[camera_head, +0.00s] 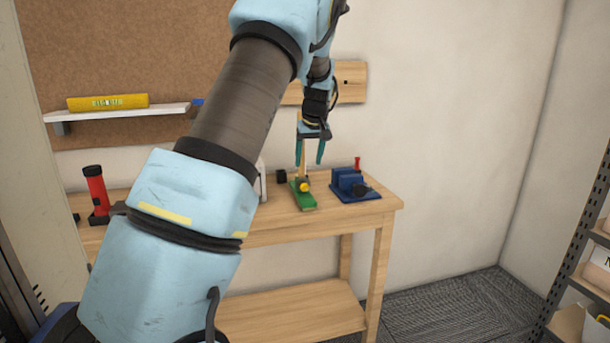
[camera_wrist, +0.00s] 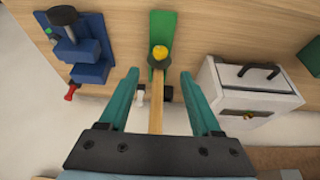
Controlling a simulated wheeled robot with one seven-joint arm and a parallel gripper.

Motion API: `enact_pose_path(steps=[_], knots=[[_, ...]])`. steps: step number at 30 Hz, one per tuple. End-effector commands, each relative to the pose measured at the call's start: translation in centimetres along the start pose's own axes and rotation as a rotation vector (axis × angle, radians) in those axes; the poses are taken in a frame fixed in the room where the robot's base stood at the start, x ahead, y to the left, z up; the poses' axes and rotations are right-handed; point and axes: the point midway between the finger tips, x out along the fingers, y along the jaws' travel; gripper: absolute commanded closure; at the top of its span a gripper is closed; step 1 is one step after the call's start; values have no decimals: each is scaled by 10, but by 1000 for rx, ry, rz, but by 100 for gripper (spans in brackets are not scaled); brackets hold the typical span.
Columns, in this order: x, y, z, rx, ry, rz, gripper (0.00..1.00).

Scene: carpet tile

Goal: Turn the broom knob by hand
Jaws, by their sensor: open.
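The broom piece has a green base (camera_head: 304,199) that lies on the workbench top, with a yellow knob (camera_head: 303,187) on it and a thin wooden stick (camera_head: 301,158) rising from it. In the wrist view the yellow knob (camera_wrist: 160,53) sits just beyond the fingertips, on the green base (camera_wrist: 163,25). My gripper (camera_head: 309,163) is open above the broom piece, pointing down. In the wrist view my gripper (camera_wrist: 159,75) has its teal fingers apart on both sides of the wooden stick (camera_wrist: 157,108), with visible gaps. No finger appears to touch the knob.
A blue vise (camera_head: 350,182) stands right of the broom piece on the workbench (camera_head: 382,206). A light box with a black handle (camera_wrist: 240,75) stands on the other side. A red-and-black tool (camera_head: 97,190) stands at the bench's left. A wall shelf (camera_head: 125,113) holds a yellow item.

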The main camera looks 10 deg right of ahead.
Motion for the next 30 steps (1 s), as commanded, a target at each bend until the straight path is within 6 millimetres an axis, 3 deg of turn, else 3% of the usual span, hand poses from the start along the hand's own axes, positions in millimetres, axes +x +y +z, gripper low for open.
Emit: enact_pose_path(steps=[5,18,24,30], knots=[[17,-1,-1,0,-3,-3,35],[92,-1,-1,0,0,-2,35],[105,-1,-1,0,0,-1,35],[107,0,-1,0,1,0,35]])
